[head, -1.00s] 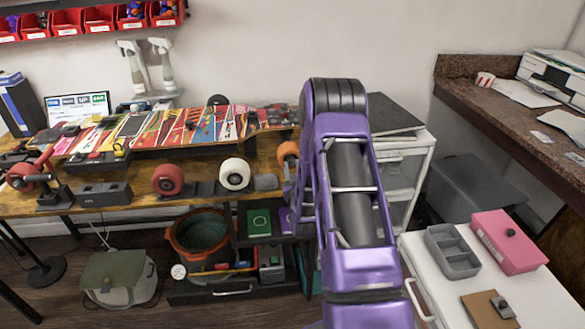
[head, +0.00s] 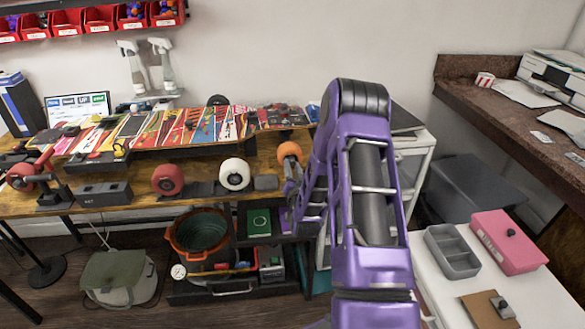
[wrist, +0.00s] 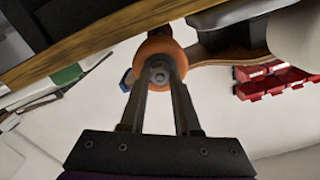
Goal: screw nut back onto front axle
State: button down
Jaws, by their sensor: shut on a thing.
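In the wrist view, an orange wheel (wrist: 154,46) sits at the skateboard's truck, and a small grey nut (wrist: 158,75) shows in front of its centre. My gripper (wrist: 160,82) has its fingertips closed on the nut, at the wheel's hub. Whether the nut is threaded onto the axle I cannot tell; the axle is hidden behind nut and wheel. In the head view, the orange wheel (head: 289,152) is at the right end of the workbench, with my gripper (head: 290,188) just below and in front of it. The nut is too small to see there.
The skateboard deck (head: 180,130) lies along the workbench. A white wheel (head: 235,173) and a red wheel (head: 167,179) are left of the orange one. A white cabinet (head: 413,165) stands right of the bench. A grey tray (head: 453,250) and pink box (head: 508,242) are on the right table.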

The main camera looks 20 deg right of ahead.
jog(key=m, duration=0.5)
jog(key=shift+f+m, duration=0.1)
jog(key=shift+m, duration=0.2)
jog(key=shift+m, duration=0.5)
jog(key=m, duration=0.3)
jog(key=shift+m, duration=0.9)
jog(key=c, duration=0.6)
grip_release()
jog(key=shift+o, duration=0.2)
jog(key=shift+c, duration=0.2)
jog(key=shift+c, duration=0.9)
